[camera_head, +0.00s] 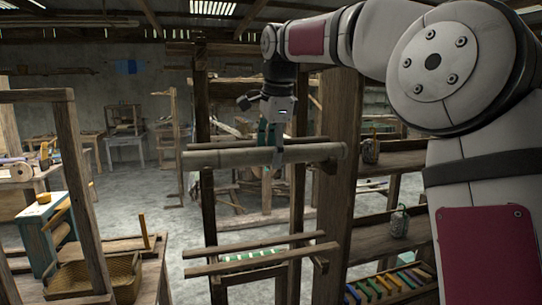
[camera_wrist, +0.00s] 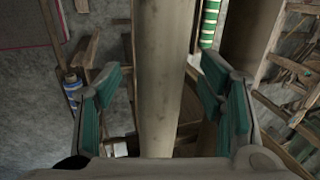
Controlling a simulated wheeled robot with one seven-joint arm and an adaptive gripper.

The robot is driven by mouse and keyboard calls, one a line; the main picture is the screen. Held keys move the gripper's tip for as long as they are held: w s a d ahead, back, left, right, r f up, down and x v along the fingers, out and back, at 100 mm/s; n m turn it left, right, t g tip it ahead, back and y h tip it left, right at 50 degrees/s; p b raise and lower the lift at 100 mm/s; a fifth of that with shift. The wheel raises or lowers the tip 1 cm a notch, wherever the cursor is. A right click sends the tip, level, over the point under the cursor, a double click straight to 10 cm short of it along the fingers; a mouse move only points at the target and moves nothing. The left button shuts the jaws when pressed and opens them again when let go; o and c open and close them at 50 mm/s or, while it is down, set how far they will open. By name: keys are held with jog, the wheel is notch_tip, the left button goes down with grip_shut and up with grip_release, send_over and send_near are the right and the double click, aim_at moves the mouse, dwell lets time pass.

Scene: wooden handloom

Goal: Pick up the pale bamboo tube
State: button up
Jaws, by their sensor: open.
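The pale bamboo tube (camera_head: 225,158) lies level across the upper part of the wooden loom frame, alongside a thin dark bar. In the wrist view the tube (camera_wrist: 162,110) runs top to bottom through the middle of the picture. My gripper (camera_head: 270,142) points down over the tube, right of its middle. Its teal-padded fingers (camera_wrist: 162,76) stand on either side of the tube, with a visible gap on both sides. The gripper is open and holds nothing. I cannot tell from these views exactly how low the fingertips reach.
A green-and-white striped roll (camera_head: 250,256) lies between lower bars of the loom. A thick wooden post (camera_head: 338,190) stands just right of the tube. Shelves with a lidded jar (camera_head: 399,222) are further right. A woven basket (camera_head: 95,278) sits on a bench at the left.

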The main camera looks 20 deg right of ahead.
jog(key=shift+c, duration=0.2)
jog(key=c, duration=1.3)
jog(key=shift+r, duration=0.15)
